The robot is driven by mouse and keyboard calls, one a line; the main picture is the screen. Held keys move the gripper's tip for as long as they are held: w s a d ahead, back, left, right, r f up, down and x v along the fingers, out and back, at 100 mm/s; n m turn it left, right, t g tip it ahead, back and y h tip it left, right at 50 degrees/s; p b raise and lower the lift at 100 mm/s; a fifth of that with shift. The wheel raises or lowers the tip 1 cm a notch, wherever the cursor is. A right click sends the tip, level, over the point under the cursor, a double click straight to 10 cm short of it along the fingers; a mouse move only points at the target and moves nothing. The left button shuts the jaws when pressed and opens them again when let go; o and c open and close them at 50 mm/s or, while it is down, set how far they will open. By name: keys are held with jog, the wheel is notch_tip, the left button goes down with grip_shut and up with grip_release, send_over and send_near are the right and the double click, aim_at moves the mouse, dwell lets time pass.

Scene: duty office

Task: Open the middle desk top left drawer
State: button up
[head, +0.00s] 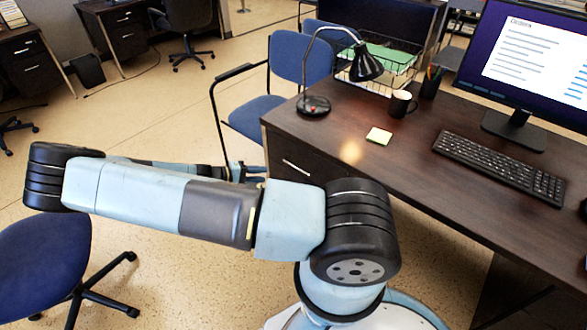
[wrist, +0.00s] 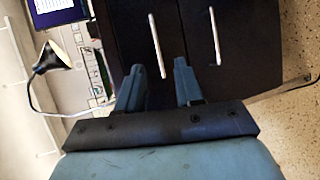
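The middle desk (head: 390,160) is dark wood, and a pale bar handle (head: 296,168) shows on its top left drawer (head: 285,155). The drawer looks shut. In the wrist view the picture is turned sideways: the top drawer's handle (wrist: 156,45) stands upright, with a second drawer's handle (wrist: 215,35) to its right. My gripper (wrist: 159,85) is open and empty, its fingers apart and pointing at the drawer fronts. The top handle's lower end appears between the fingertips; whether they reach it is unclear. In the head view my arm hides the lower drawer front.
On the desk top are a black lamp (head: 314,105), a mug (head: 401,104), a sticky note pad (head: 379,136), a keyboard (head: 500,165) and a monitor (head: 530,65). A blue chair (head: 255,110) stands beyond the desk's left end. Another blue chair (head: 45,265) is at lower left.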

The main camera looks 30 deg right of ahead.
jog(key=d+f+t+h, duration=0.1)
jog(key=d+f, duration=0.3)
jog(key=d, duration=1)
jog(key=shift+w+d+n+h, duration=0.2)
jog(key=shift+d+n+h, duration=0.1)
jog(key=shift+h, duration=0.1)
jog(key=shift+f, duration=0.1)
jog(key=shift+c, duration=0.2)
jog(key=shift+a, duration=0.1)
jog(key=c, duration=0.6)
grip_shut()
jog(key=shift+f, duration=0.1)
